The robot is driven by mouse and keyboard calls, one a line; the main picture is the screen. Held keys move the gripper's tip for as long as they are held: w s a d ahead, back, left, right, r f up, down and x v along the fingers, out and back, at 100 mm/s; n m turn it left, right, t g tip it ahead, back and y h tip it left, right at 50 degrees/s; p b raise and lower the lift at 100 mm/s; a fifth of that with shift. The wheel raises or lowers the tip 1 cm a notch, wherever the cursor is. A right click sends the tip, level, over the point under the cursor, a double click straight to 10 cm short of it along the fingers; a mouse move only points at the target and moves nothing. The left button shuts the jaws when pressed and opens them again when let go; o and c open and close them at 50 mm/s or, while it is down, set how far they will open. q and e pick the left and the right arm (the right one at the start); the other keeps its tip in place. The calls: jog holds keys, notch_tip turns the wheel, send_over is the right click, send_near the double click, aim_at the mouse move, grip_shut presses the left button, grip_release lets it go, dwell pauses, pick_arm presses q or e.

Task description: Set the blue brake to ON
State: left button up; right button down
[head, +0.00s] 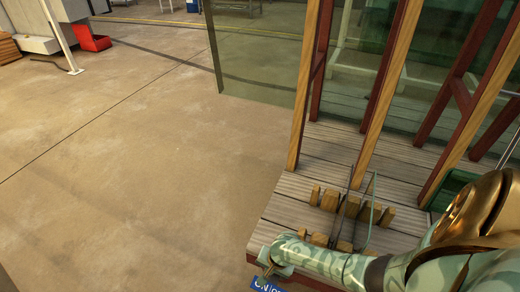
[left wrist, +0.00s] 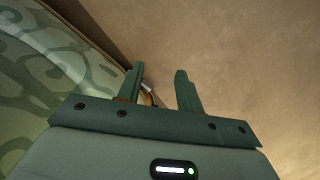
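A blue sign with white letters, reading ON and cut off at the bottom edge, shows in the head view (head: 266,285), at the platform's front corner. An arm of mine comes in from the right, and its gripper (head: 271,263) is just above the sign. Its fingers are too small and covered to read. No arm comes in from the left there. In the left wrist view my left gripper (left wrist: 162,92) has its two dark green fingers apart. A small brass and whitish piece (left wrist: 147,93) shows between them, partly hidden; I cannot tell whether it is touched or what it belongs to.
A slatted wooden platform (head: 292,207) with wooden posts (head: 378,95) stands on the right, with short wooden blocks (head: 330,200) and thin glass panes. A larger glass panel (head: 255,65) stands behind. The concrete floor (head: 130,190) on the left is clear. A red bin (head: 95,42) is far off.

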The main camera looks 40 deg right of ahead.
aim_at(270, 290)
dwell(0.3)
